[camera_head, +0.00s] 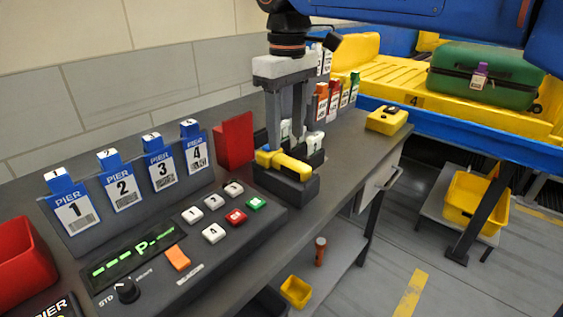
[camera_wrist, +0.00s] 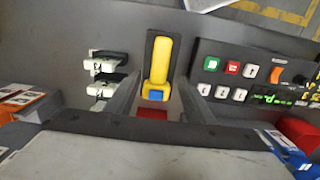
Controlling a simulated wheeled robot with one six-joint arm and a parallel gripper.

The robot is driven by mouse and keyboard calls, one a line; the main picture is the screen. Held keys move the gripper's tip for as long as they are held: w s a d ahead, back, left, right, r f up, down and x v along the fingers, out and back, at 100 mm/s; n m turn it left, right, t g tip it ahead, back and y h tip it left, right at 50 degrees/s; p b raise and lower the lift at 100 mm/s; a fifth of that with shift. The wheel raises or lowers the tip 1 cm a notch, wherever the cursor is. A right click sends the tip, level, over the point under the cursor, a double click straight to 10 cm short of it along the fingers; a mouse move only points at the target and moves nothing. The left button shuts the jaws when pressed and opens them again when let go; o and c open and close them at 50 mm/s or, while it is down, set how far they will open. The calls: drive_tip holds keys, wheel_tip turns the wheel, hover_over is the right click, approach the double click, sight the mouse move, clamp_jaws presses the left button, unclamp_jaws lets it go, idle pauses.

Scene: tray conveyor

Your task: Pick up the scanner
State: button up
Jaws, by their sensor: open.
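The scanner (camera_head: 284,163) is yellow with a blue end and lies in a dark cradle (camera_head: 287,186) on the grey counter, just right of the button panel. It also shows in the wrist view (camera_wrist: 160,58), upright in the picture. My gripper (camera_head: 287,132) points down above and slightly behind the scanner. In the wrist view its two fingers (camera_wrist: 158,100) are spread to either side of the scanner's blue end, with space on both sides. Nothing is held. Whether the fingertips are level with the scanner is hard to tell.
A red block (camera_head: 234,140) stands left of the cradle. White-handled items (camera_head: 312,141) in black holders stand close behind it. The button panel (camera_head: 190,235) and pier cards (camera_head: 122,190) are to the left. A yellow device (camera_head: 387,120) sits at the counter's right end.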

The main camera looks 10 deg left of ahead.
sight(287, 159)
drive_tip(key=shift+d+f, duration=0.1)
drive_tip(key=shift+f, duration=2.85)
clamp_jaws()
